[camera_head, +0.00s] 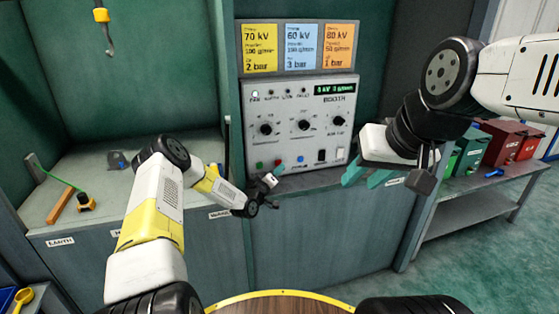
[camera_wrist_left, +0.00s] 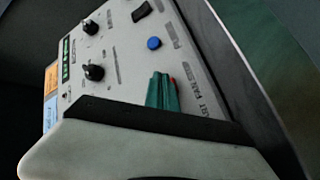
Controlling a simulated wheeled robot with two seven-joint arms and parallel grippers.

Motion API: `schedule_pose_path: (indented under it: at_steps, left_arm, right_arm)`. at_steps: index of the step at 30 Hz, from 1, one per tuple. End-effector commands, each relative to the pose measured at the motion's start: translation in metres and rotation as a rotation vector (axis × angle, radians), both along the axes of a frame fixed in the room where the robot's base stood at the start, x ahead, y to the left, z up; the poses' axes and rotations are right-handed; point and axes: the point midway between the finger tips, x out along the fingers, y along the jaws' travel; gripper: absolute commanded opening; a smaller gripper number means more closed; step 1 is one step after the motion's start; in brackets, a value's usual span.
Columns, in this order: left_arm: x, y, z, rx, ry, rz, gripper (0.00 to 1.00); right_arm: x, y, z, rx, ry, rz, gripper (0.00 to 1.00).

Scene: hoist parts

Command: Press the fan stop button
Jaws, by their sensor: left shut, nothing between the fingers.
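The grey control panel (camera_head: 300,125) has a row of buttons along its bottom edge. A red button (camera_head: 278,162), which looks like the fan stop, sits between a green button (camera_head: 258,165) and a blue button (camera_head: 301,159). My left gripper (camera_head: 277,171) is shut and empty, just in front of the red button. In the left wrist view its teal fingers (camera_wrist_left: 162,92) cover most of the red button (camera_wrist_left: 173,80); only a sliver shows. I cannot tell whether they touch it. The blue button (camera_wrist_left: 154,43) is clear. My right gripper (camera_head: 366,177) is open and empty, right of the panel.
Knobs (camera_head: 304,125) and a black switch (camera_head: 321,155) are on the panel. Coloured cards (camera_head: 301,47) hang above it. A yellow hook (camera_head: 102,15) hangs at upper left. Red and green boxes (camera_head: 502,142) stand on a bench at right. Green floor lies open at lower right.

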Motion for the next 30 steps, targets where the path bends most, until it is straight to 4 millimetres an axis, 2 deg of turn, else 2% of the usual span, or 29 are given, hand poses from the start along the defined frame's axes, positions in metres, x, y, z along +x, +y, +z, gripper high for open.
schedule_pose_path:
  at_steps: [8, 22, 30]
  left_arm:
    - [-0.004, -0.002, 0.0, -0.001, 0.0, -0.001, 0.0]
    - [-0.045, -0.014, 0.0, -0.001, 0.001, -0.001, 0.0]
    - [-0.048, -0.015, 0.0, 0.0, 0.0, 0.0, 0.0]
  right_arm:
    - [0.0, 0.0, 0.0, 0.0, 0.0, 0.0, 0.36]
    - [0.0, 0.0, 0.0, 0.0, 0.0, 0.0, 0.36]
    - [0.0, 0.0, 0.0, 0.0, 0.0, 0.0, 0.36]
